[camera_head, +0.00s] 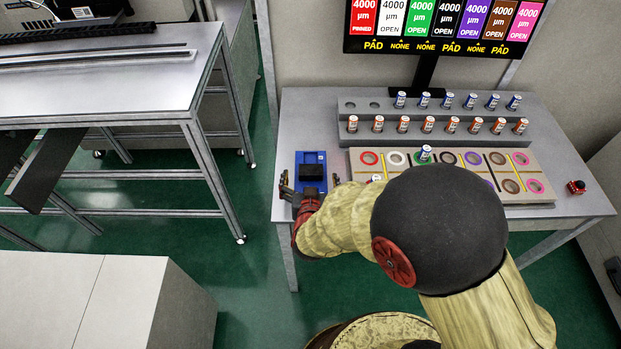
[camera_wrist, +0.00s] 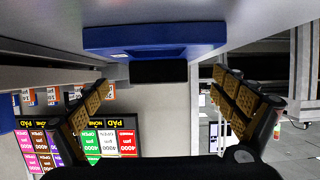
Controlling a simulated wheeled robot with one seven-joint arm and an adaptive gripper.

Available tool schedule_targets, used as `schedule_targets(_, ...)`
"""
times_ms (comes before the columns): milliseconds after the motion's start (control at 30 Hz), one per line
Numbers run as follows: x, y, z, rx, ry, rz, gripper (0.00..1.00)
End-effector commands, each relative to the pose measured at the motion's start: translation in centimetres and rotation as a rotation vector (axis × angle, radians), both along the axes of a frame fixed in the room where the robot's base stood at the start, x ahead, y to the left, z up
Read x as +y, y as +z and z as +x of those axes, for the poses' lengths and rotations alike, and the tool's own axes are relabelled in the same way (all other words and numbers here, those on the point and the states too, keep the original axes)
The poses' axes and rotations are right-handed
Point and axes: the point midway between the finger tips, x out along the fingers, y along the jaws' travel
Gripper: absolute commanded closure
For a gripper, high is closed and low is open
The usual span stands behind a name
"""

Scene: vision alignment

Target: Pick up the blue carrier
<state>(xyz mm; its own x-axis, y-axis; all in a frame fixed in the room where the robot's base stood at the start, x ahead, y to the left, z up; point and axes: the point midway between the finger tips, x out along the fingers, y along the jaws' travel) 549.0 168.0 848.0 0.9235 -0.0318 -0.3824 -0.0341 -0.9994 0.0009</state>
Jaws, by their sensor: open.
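The blue carrier (camera_head: 312,157) lies at the left end of the grey table, with a black block (camera_head: 313,172) on its middle. My gripper (camera_head: 310,181) is open, with one finger to the left and one to the right of the carrier in the head view. My wrist and arm hide the carrier's near end. In the wrist view the carrier (camera_wrist: 112,38) is at the top, above the gap between the open fingers (camera_wrist: 161,80). Nothing is held, and the fingers look apart from the carrier.
Right of the carrier are a stepped rack (camera_head: 350,138) of small bottles and a board (camera_head: 510,198) of coloured rings, partly behind my arm. A screen (camera_head: 440,48) stands behind. A small red item (camera_head: 576,187) lies far right. A metal bench (camera_head: 110,100) stands left across a floor gap.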

Motion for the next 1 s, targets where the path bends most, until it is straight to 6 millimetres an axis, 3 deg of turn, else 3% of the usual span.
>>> schedule_targets(200,-0.3,-1.4,2.7,0.000,-0.003,0.001,0.03)
schedule_targets(533,-0.2,-1.3,3.1,0.000,0.000,0.001,0.04)
schedule_targets(1000,-0.2,-1.3,3.1,0.000,0.000,0.001,0.30)
